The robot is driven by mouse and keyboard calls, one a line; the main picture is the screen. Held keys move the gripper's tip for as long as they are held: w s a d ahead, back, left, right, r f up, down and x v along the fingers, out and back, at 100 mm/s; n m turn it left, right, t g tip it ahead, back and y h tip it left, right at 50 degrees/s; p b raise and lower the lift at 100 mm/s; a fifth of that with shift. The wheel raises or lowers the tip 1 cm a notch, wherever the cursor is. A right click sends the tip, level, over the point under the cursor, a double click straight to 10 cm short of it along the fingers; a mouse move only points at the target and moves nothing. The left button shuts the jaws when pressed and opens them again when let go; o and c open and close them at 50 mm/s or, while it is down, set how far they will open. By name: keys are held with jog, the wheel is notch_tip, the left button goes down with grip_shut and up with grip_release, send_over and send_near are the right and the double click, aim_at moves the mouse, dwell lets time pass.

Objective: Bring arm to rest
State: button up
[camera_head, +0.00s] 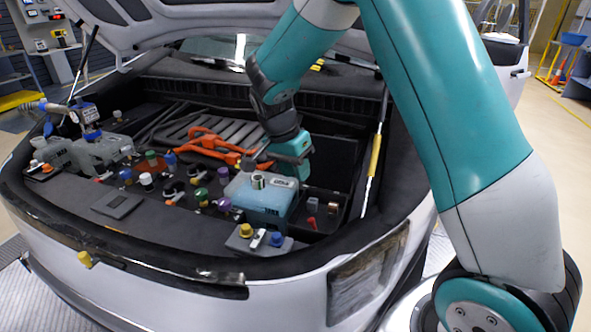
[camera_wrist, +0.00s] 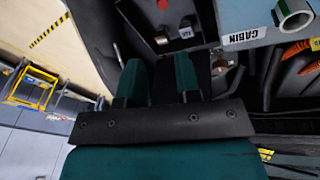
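My gripper (camera_head: 290,154) hangs over the open engine bay, behind and slightly right of a teal tank (camera_head: 262,203) with an open silver neck. In the wrist view my two teal fingers (camera_wrist: 160,78) stand apart with a dark gap between them and nothing held. My arm is bent and reaches in from the right. In the head view the fingertips are partly hidden.
Orange cables (camera_head: 212,141) run close left of my gripper. Several coloured caps (camera_head: 147,181) and grey reservoirs (camera_head: 98,150) fill the left of the bay. The raised hood (camera_head: 170,18) is above, and a yellow-sleeved prop rod (camera_head: 375,155) stands close on the right.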

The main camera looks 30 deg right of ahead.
dwell(0.3)
jog(key=s+a+r+n+y, duration=0.2)
jog(key=s+a+r+n, duration=0.2)
jog(key=s+n, duration=0.3)
jog(key=s+a+r+n+y, duration=0.2)
jog(key=s+a+r+n, duration=0.2)
jog(key=s+a+n, duration=0.3)
jog(key=s+a+r+n+t+y, duration=0.1)
jog(key=s+a+r+n+y, duration=0.2)
jog(key=s+a+n, duration=0.3)
jog(key=s+n, duration=0.1)
jog(key=s, duration=0.4)
jog(key=shift+s+r, duration=0.2)
jog(key=shift+r, duration=0.2)
